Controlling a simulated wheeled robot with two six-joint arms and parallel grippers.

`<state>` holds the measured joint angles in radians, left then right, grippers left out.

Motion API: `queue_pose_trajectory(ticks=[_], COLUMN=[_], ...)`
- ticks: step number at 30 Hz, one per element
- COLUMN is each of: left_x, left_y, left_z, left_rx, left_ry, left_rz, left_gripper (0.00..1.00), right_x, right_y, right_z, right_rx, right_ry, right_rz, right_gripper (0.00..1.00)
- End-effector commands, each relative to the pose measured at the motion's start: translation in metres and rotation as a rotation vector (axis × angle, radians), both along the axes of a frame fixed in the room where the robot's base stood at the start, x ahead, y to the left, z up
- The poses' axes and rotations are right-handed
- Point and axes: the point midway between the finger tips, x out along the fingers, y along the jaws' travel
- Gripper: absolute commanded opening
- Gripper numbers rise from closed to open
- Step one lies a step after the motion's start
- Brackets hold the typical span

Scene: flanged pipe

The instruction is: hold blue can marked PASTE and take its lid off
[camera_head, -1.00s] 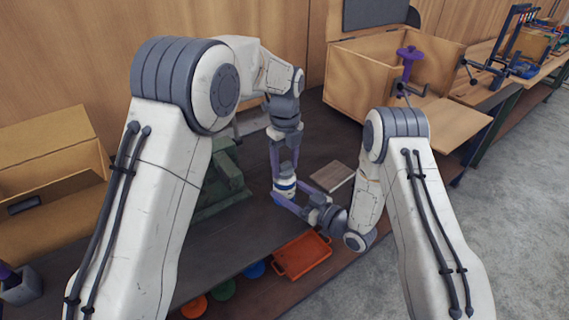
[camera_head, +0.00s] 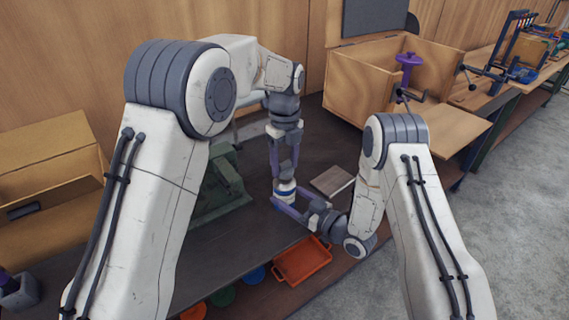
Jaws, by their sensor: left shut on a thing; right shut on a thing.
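The blue can (camera_head: 286,196) with a white band and pale top is small in the middle of the head view, above the dark bench top. My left gripper (camera_head: 285,178) points down from above, its fingers shut on the lid at the can's top. My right gripper (camera_head: 288,204) comes in from the lower right, its purple fingers shut on the can's body low down. The fingers hide much of the can and lid, and the PASTE marking cannot be read. I cannot see a gap between lid and can.
A green machine (camera_head: 222,185) stands left of the can. A flat wooden block (camera_head: 331,181) lies to its right. An orange tray (camera_head: 303,261) is near the bench's front edge. An open wooden box (camera_head: 360,85) stands at the back right.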

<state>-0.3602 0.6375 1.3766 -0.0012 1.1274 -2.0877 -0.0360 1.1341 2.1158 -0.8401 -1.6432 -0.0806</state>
Motion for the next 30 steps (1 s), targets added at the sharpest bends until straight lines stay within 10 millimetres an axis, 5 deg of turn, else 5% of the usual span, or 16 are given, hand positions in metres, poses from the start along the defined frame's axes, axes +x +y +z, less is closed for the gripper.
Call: queue_pose_trajectory(ticks=[12, 19, 20, 21, 30], left_x=[0.000, 0.000, 0.000, 0.000, 0.000], left_y=[0.000, 0.000, 0.000, 0.000, 0.000], left_z=[0.038, 0.040, 0.040, 0.040, 0.039], left_rx=[0.000, 0.000, 0.000, 0.000, 0.000], left_ry=[-0.001, 0.000, 0.000, 0.000, 0.000], left_rz=[0.000, 0.000, 0.000, 0.000, 0.000], left_gripper=[0.00, 0.00, 0.00, 0.00, 0.00], right_x=[0.000, 0.000, 0.000, 0.000, -0.001], right_y=[0.000, 0.000, 0.000, 0.000, -0.002], right_z=[0.000, 0.000, 0.000, 0.000, -0.001], right_rx=[-0.001, -0.001, -0.001, -0.001, 0.000], right_ry=[0.001, 0.001, 0.001, 0.001, 0.001], right_rz=[-0.001, -0.001, -0.001, -0.001, -0.001], right_gripper=[0.00, 0.00, 0.79, 0.94, 1.00])
